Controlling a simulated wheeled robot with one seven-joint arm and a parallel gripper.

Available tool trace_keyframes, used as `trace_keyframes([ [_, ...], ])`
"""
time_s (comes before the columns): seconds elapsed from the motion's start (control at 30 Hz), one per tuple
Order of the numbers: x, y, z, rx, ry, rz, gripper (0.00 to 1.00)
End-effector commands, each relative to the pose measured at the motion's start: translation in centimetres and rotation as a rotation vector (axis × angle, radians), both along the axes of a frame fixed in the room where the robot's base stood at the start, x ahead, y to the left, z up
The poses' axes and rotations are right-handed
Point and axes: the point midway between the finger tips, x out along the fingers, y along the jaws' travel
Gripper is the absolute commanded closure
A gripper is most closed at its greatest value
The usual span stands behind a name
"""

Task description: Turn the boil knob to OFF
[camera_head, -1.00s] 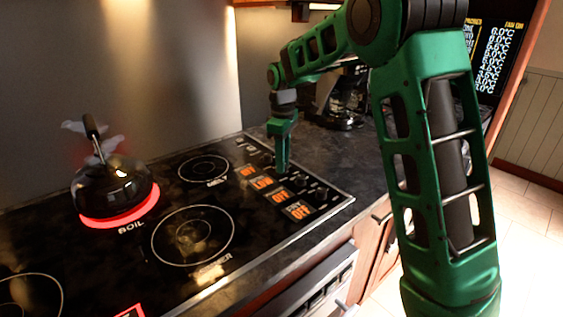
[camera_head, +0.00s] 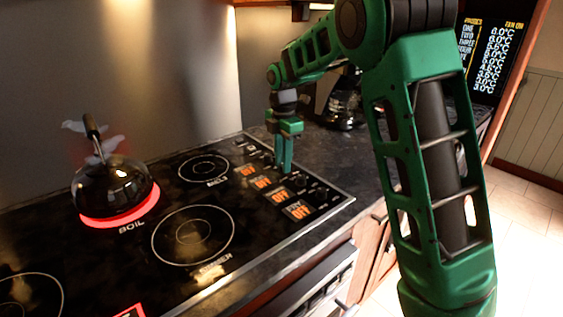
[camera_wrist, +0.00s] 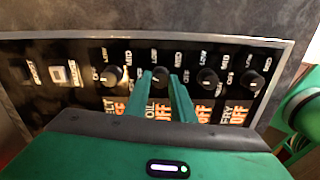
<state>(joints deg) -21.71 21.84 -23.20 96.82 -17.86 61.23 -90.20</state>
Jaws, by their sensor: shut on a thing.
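The boil knob (camera_wrist: 161,80) is a small dark round knob in the row on the stove's control panel. In the wrist view it sits between the two green fingertips of my gripper (camera_wrist: 162,74), which is shut on it. The orange display below it (camera_wrist: 161,112) reads OFF. In the head view my gripper (camera_head: 284,170) points down onto the panel, and its fingers hide the knob. The boil burner (camera_head: 120,219) at the left glows red under a dark kettle (camera_head: 113,186).
Neighbouring knobs stand close on both sides, the melt knob (camera_wrist: 111,75) at left and another knob (camera_wrist: 207,77) at right. Two switches (camera_wrist: 58,74) lie further left. A coffee maker (camera_head: 345,100) stands behind my arm. The front burner (camera_head: 193,235) is empty.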

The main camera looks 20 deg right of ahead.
Motion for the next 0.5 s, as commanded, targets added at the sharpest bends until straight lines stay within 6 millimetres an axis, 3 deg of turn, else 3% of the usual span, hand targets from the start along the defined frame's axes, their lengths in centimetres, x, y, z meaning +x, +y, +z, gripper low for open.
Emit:
trace_keyframes([
  [0.5, 0.51, -0.29, 0.34, -0.002, -0.017, 0.324, 1.00],
])
